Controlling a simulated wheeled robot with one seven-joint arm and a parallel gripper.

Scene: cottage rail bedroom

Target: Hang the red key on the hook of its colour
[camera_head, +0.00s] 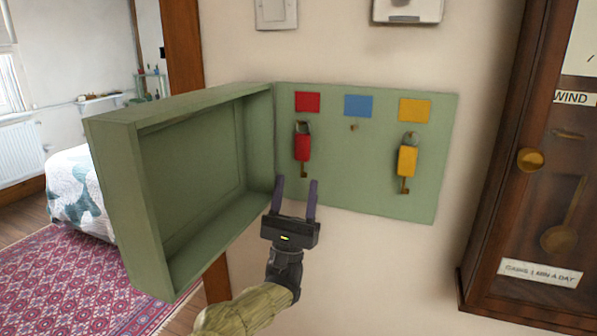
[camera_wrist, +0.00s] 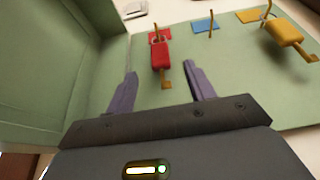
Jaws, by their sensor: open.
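The red key (camera_head: 303,147) hangs on the hook under the red square (camera_head: 307,102) on the green board (camera_head: 340,180). It also shows in the wrist view (camera_wrist: 160,55), upright against the board, with its brass shaft pointing down. My gripper (camera_head: 297,185) is open and empty just below the red key. Its two purple fingers (camera_wrist: 163,90) stand apart, with the key beyond and between them in the wrist view. No contact with the key shows.
A yellow key (camera_head: 407,160) hangs under the yellow square (camera_head: 415,110). The hook (camera_head: 354,127) under the blue square (camera_head: 358,105) is bare. The green box door (camera_head: 150,280) swings open at left. A wooden clock case (camera_head: 500,220) stands at right.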

